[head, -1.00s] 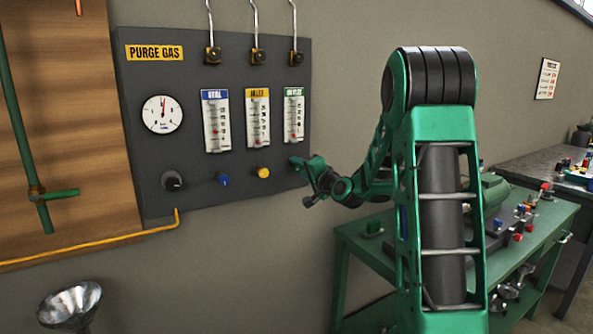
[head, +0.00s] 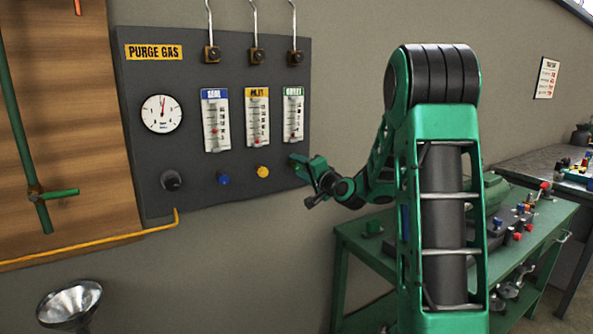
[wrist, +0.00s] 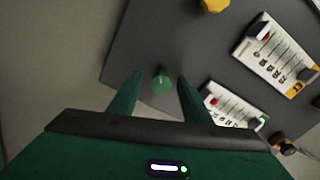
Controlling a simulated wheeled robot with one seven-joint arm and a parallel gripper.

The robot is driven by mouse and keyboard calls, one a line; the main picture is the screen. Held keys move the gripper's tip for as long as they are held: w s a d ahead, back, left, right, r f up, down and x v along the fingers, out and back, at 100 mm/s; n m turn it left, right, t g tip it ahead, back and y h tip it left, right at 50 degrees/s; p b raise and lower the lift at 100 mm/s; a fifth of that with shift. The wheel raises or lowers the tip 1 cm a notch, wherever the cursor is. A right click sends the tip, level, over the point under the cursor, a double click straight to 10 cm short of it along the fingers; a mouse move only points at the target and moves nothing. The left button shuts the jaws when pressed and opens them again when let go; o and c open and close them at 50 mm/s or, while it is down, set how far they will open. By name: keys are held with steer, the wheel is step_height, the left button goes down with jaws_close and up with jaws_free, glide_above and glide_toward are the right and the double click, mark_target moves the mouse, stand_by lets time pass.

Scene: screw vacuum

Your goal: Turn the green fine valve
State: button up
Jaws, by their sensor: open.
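The green fine valve (wrist: 162,83) is a small green knob on the dark panel, seen in the wrist view between the two fingers of my gripper (wrist: 158,92). The fingers are open, one on each side of the knob, with a visible gap on both sides. I cannot tell how far their tips are from the panel face. In the head view my gripper (head: 297,160) is at the panel's lower right, below the green-labelled flowmeter (head: 293,115), and it hides the green knob.
The purge gas panel (head: 180,92) also carries a gauge (head: 162,114), a black knob (head: 171,181), a blue knob (head: 223,179) and a yellow knob (head: 262,172). A green workbench (head: 375,245) stands below my arm. Bare wall lies right of the panel.

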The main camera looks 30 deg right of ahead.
steer(key=s, duration=0.9)
steer(key=shift+s, duration=0.35)
steer(key=s+a+f+n+g+y, duration=0.2)
steer(key=s+a+f+n+g, duration=0.55)
steer(key=s+f, duration=0.2)
steer(key=s+f+g, duration=0.1)
steer(key=s+g, duration=0.2)
steer(key=s, duration=0.7)
steer(key=s+f+g+h, duration=0.1)
steer(key=s+g, duration=0.3)
steer(key=s, duration=0.6)
steer(key=s+f+g, duration=0.2)
steer(key=s+g, duration=0.1)
steer(key=s, duration=0.7)
steer(key=shift+s+a+f+h, duration=0.2)
steer(key=shift+s+f+h, duration=0.05)
steer(key=shift+s+h, duration=0.15)
